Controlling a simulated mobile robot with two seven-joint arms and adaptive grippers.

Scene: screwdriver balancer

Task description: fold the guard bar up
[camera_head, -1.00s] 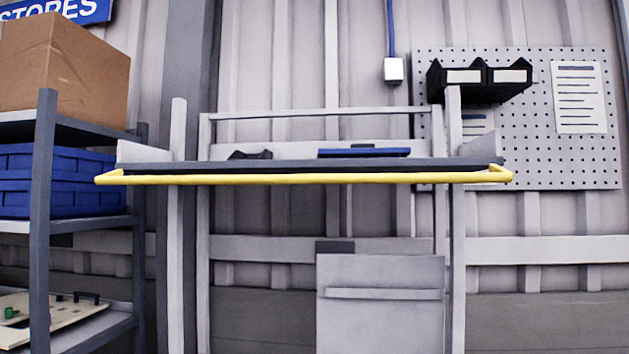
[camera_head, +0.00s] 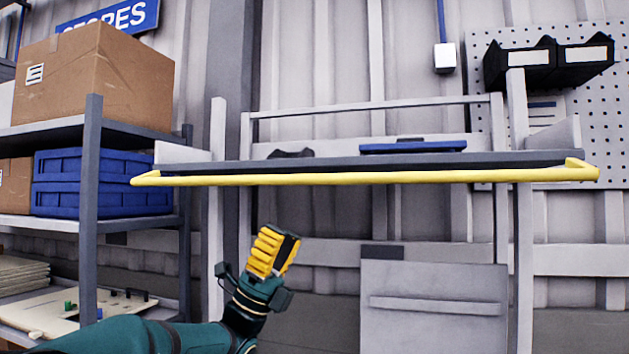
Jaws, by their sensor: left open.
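The yellow guard bar (camera_head: 365,179) runs across the front of a grey shelf (camera_head: 330,161) in the head view. It lies level along the shelf's front edge, with a short bent arm at each end. My left gripper (camera_head: 275,250) is below the bar, left of the middle, pointing upward. It is open, empty and apart from the bar. Its yellow ribbed finger pad shows; the other finger is mostly hidden. My right gripper is not in view.
A blue object (camera_head: 413,147) and a dark object lie on the shelf. A rack with a cardboard box (camera_head: 95,75) and blue crates (camera_head: 103,198) stands at the left. Black bins (camera_head: 550,62) hang at upper right. A grey panel (camera_head: 433,325) stands below the shelf.

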